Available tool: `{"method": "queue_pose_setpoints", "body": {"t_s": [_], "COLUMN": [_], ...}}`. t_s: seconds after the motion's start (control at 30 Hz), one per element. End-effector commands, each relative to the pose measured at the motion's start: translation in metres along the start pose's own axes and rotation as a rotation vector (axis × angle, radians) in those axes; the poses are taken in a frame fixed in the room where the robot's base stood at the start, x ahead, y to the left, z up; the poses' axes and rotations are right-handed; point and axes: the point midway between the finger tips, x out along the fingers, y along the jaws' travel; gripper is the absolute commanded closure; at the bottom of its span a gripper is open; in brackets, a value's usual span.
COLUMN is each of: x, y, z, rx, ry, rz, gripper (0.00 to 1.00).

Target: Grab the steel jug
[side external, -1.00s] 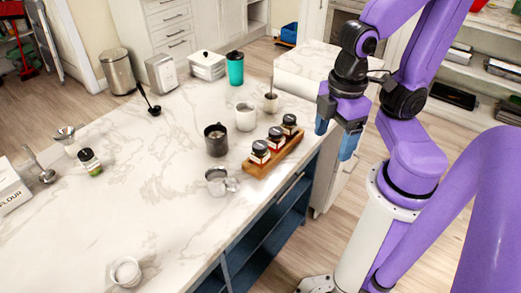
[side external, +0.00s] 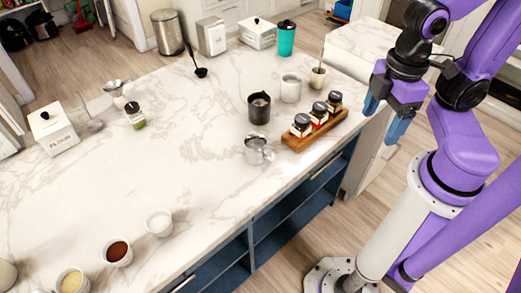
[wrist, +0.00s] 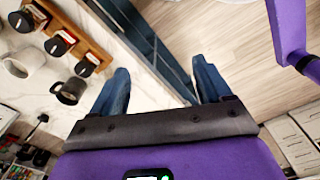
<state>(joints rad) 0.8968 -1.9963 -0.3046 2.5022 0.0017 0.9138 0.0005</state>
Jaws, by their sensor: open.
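The steel jug (side external: 257,150) stands upright on the marble counter in the side external view. It is small and shiny, with a handle on its right side, just left of the wooden jar rack (side external: 315,130). My gripper (side external: 384,117) is open and empty. It is right of the rack, out past the counter's front edge and well apart from the jug. In the wrist view my two blue fingers (wrist: 160,65) are spread with nothing between them. I cannot make out the steel jug in the wrist view.
A dark pot (side external: 259,108) stands behind the jug. A white mug (side external: 291,89) and a cup with a stick (side external: 318,77) stand behind the rack. A teal tumbler (side external: 286,39) is farther back. Several small bowls are at front left. The counter (side external: 190,150) left of the jug is clear.

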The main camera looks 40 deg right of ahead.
Motion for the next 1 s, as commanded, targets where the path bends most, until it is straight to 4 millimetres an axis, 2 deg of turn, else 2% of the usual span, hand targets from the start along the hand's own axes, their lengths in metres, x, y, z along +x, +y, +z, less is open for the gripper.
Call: {"method": "queue_pose_setpoints", "body": {"t_s": [0.4, 0.43, 0.5, 0.53, 0.83, 1.0], "x": [0.000, 0.000, 0.000, 0.000, 0.000, 0.002], "y": [0.000, 0.000, 0.000, 0.000, 0.001, 0.012], "z": [0.000, 0.000, 0.000, 0.000, -0.001, -0.019], "rx": [0.000, 0.000, 0.000, 0.000, 0.004, 0.058], "ry": [0.000, 0.000, 0.000, 0.000, 0.000, -0.004], "rz": [0.000, 0.000, 0.000, 0.000, 0.000, 0.001], "gripper": [0.22, 0.25, 0.48, 0.54, 0.54, 0.54]}}
